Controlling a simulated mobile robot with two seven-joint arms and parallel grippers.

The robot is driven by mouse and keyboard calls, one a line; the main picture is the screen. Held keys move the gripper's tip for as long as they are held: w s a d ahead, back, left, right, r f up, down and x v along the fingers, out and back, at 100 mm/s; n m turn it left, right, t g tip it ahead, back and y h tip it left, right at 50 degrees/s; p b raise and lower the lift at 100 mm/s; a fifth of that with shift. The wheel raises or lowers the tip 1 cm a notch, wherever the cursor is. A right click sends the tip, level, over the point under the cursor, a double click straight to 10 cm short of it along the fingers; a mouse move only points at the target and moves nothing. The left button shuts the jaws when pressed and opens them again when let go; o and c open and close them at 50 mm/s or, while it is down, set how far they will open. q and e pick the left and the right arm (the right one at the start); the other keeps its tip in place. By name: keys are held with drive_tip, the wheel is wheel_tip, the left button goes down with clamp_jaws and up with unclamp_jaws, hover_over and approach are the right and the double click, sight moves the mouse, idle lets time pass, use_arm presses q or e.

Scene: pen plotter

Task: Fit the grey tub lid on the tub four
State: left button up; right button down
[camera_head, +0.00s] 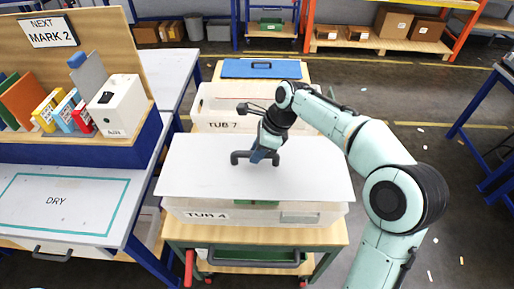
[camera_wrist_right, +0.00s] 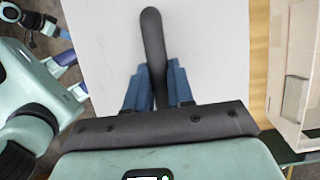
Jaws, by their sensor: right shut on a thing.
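The grey tub lid (camera_head: 190,165) is a pale flat panel with a dark bar handle (camera_head: 238,155). My right gripper (camera_head: 259,156) is shut on this handle. The right wrist view shows its blue fingers (camera_wrist_right: 154,88) on both sides of the handle (camera_wrist_right: 153,40), with the pale lid (camera_wrist_right: 210,45) behind. The lid lies over tub four (camera_head: 262,217), a whitish tub labelled TUB 4, and hides most of its opening. The front wall and label show below the lid's front edge. I cannot tell whether lid and rim touch.
Tub 7 (camera_head: 225,127) stands just behind the lid, with a blue lid (camera_head: 260,68) beyond it. Both tubs are on a wooden-topped cart (camera_head: 325,235). At left are a bench with a DRY mat (camera_head: 55,200) and a rack of coloured binders (camera_head: 45,110).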

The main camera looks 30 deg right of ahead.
sight(260, 164)
drive_tip(key=shift+s+f+b, duration=0.2)
drive_tip(key=shift+f+b, duration=0.15)
drive_tip(key=shift+f, duration=0.7)
use_arm(q)
drive_tip(key=shift+s+f+b, duration=0.45)
drive_tip(key=shift+s+f, duration=0.15)
drive_tip(key=shift+f, duration=0.25)
drive_tip(key=shift+s+f+b, duration=0.4)
drive_tip(key=shift+s+f, duration=0.15)
drive_tip(key=shift+f, duration=0.25)
use_arm(e)
drive_tip(key=shift+w+f, duration=0.15)
drive_tip(key=shift+f, duration=2.25)
drive_tip(key=c, duration=0.9)
unclamp_jaws()
drive_tip(key=p+v, duration=0.2)
drive_tip(key=v, duration=1.1)
drive_tip(key=shift+r, duration=0.3)
use_arm(q)
drive_tip(key=w+r, duration=0.1)
drive_tip(key=r, duration=0.1)
drive_tip(key=shift+w+r, duration=0.4)
drive_tip(key=shift+s, duration=0.1)
use_arm(e)
drive_tip(key=shift+f, duration=0.1)
